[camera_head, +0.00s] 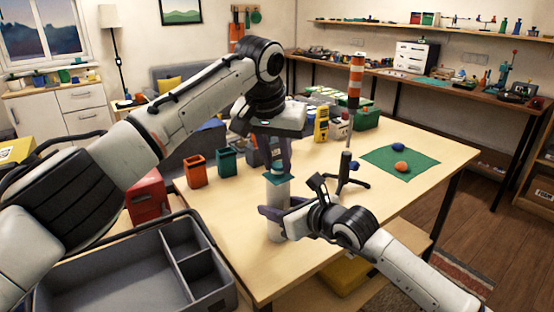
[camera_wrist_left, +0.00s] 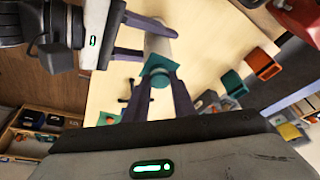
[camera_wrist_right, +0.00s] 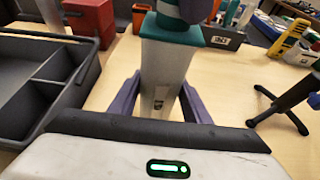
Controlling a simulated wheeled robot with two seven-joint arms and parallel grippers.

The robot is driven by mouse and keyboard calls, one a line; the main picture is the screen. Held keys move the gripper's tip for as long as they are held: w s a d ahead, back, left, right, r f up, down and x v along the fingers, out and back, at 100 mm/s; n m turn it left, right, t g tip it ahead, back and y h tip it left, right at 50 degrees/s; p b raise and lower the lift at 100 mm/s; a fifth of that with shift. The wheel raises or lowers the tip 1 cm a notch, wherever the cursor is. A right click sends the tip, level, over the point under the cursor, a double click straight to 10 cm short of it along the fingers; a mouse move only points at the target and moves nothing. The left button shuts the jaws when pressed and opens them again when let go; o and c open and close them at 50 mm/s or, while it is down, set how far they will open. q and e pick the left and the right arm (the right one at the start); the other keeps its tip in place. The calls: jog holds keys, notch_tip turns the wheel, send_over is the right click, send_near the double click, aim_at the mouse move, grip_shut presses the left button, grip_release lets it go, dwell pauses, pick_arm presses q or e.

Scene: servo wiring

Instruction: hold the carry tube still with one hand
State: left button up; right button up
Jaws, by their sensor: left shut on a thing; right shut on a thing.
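The carry tube (camera_head: 276,226) is a pale grey upright tube with a teal cap (camera_head: 278,178) at its top, standing on the light wooden table. My right gripper (camera_head: 272,212) is shut on the tube's body, its purple fingers either side; the tube also shows in the right wrist view (camera_wrist_right: 164,75). My left gripper (camera_head: 277,165) is above, pointing down, its fingers shut on the teal cap, which also shows in the left wrist view (camera_wrist_left: 158,76). The cap sits at the tube's mouth. Whether the tube's base touches the table is hard to tell.
A grey divided tray (camera_head: 110,275) lies at the lower left. An orange bin (camera_head: 195,171) and a teal bin (camera_head: 227,163) stand behind the tube. A black tripod stand (camera_head: 346,172) is to the right, near a green mat (camera_head: 380,158). Free table lies right of the tube.

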aim_at(280, 162)
pick_arm(q)
grip_shut()
jog(key=shift+r, duration=1.65)
jog(key=shift+r, duration=1.85)
pick_arm(e)
jog(key=o, duration=1.2)
